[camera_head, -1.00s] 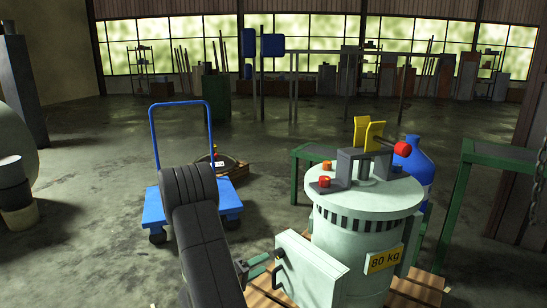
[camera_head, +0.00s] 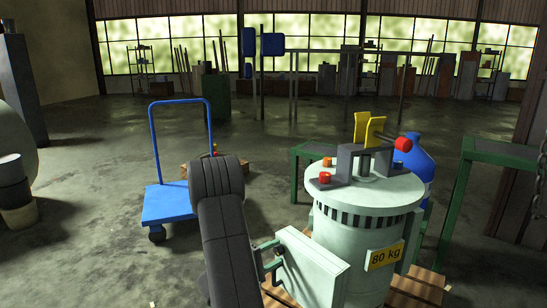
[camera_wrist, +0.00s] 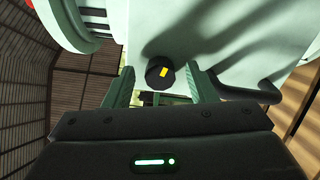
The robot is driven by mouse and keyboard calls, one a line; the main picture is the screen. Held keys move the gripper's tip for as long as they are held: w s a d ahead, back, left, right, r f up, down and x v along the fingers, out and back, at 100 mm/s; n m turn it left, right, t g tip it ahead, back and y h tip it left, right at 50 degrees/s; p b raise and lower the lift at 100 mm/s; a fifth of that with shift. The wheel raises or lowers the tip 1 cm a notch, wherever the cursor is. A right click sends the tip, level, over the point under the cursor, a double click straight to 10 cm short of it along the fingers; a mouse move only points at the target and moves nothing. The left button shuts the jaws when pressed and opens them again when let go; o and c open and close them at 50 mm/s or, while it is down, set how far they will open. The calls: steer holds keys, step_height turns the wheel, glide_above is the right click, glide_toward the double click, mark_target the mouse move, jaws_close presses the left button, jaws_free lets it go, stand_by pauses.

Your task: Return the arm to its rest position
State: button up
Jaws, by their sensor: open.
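My gripper (camera_head: 269,256) is at the left side of a pale green box (camera_head: 312,268) on the front of the disperser (camera_head: 362,220). In the wrist view my gripper (camera_wrist: 158,82) has its two green fingers apart and holds nothing. A round black knob (camera_wrist: 153,79) with a yellow mark shows in the gap between them, on the pale surface ahead. I cannot tell how far the fingertips are from it. A black curved handle (camera_wrist: 252,96) is to the right of the fingers. My dark arm reaches up the middle of the head view.
The disperser stands on a wooden pallet (camera_head: 412,296). A blue cart (camera_head: 166,203) stands to the left. Green stands (camera_head: 497,153) and a blue bottle (camera_head: 421,168) are behind and right of the disperser. Open floor (camera_head: 95,160) lies on the left.

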steer(key=n+p, duration=0.1)
steer(key=n, duration=0.2)
steer(key=shift+r, duration=0.15)
steer(key=shift+r+n+p, duration=0.15)
steer(key=shift+n+p, duration=0.95)
steer(key=n+p, duration=0.3)
steer(key=p, duration=0.1)
steer(key=shift+w+n+p, duration=0.1)
steer(key=shift+n+p, duration=0.45)
steer(key=shift+n, duration=0.15)
steer(key=shift+f, duration=0.2)
